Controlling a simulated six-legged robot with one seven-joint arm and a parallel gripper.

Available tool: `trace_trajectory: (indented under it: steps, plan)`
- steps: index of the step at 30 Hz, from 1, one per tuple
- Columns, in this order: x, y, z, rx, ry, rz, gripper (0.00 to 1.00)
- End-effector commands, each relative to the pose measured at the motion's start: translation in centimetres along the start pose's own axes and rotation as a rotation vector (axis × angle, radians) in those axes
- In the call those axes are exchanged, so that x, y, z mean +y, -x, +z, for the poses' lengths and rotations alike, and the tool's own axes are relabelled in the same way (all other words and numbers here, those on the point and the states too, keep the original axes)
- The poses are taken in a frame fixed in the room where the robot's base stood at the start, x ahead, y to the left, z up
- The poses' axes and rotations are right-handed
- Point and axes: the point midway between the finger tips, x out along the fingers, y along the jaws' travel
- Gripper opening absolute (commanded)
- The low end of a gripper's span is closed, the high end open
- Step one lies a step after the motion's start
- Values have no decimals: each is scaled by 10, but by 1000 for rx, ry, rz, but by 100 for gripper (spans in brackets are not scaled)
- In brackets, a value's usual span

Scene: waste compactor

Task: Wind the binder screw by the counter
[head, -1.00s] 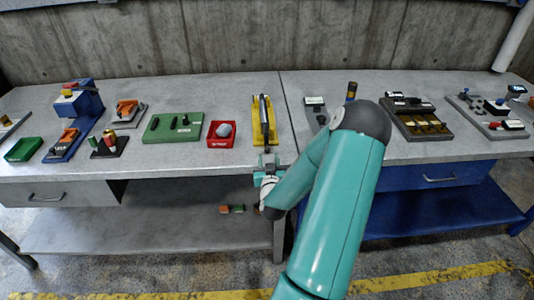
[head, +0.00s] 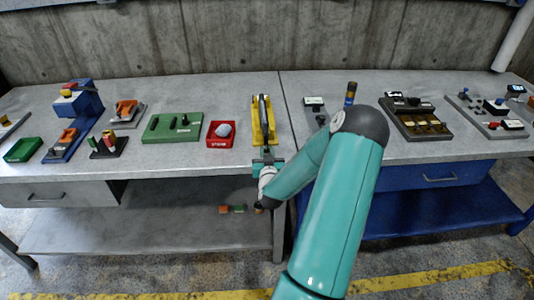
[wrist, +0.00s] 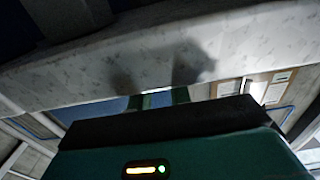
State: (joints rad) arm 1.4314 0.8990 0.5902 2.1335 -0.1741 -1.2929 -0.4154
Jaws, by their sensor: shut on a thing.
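The binder screw (head: 263,118) appears to be the long dark bar in a yellow bracket on the bench, slightly left of the picture's middle in the head view. My gripper (head: 267,157) is at its near end, over the front edge of the bench. It is shut on what looks like the near end of the binder screw, but the fingers hide the contact. In the wrist view, my gripper's dark green fingers (wrist: 158,100) point at the pale bench edge. The held part cannot be made out there. I cannot pick out a counter reading.
A red tray (head: 221,142) with a pale lump stands close left of the yellow bracket. A green block (head: 172,128) is farther left. A grey plate (head: 315,108) and an upright dark handle (head: 350,94) stand to the right. Lower shelf holds small coloured pieces (head: 232,209).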

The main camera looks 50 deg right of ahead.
Motion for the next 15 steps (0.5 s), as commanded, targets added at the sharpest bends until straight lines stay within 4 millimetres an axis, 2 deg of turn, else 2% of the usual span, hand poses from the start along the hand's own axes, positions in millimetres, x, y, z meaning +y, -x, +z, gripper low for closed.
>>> trace_trajectory:
  steps: [8, 15]
  plan:
    - [-6, 0, 0, -1, -107, -3, 0]
    - [-6, 0, 0, -1, -120, -2, 0]
